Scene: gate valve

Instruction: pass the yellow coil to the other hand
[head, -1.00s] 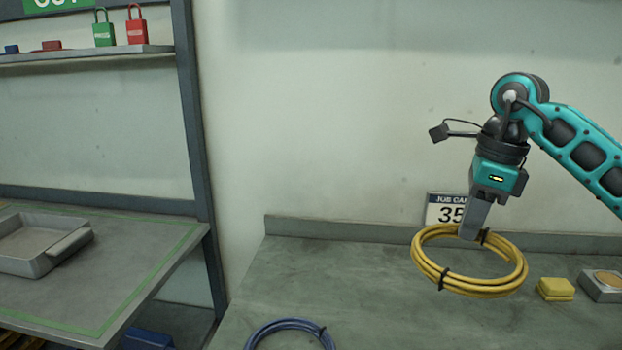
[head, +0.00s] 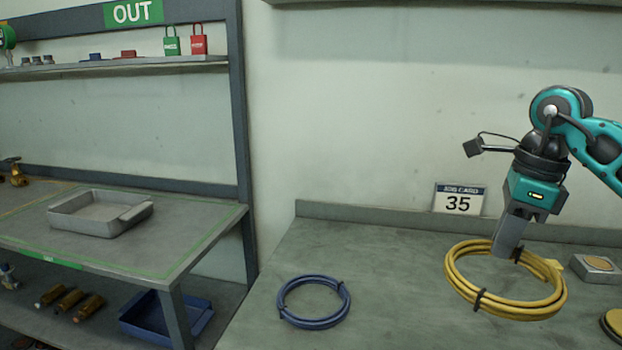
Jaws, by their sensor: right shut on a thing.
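The yellow coil (head: 470,291) is a bundled ring with black ties, at the right of the head view. My right gripper (head: 508,252) comes down from above and is shut on the coil's far side, near a black tie. The coil hangs roughly level and appears to be above the grey bench. The gripper's fingertips are partly hidden by the coil. My left gripper is not in view.
A blue coil (head: 284,310) lies on the grey bench (head: 390,262), with clear surface around it. A job card reading 35 (head: 459,200) stands at the back. A grey box (head: 597,267) is at right. A metal tray (head: 78,226) sits on the left table.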

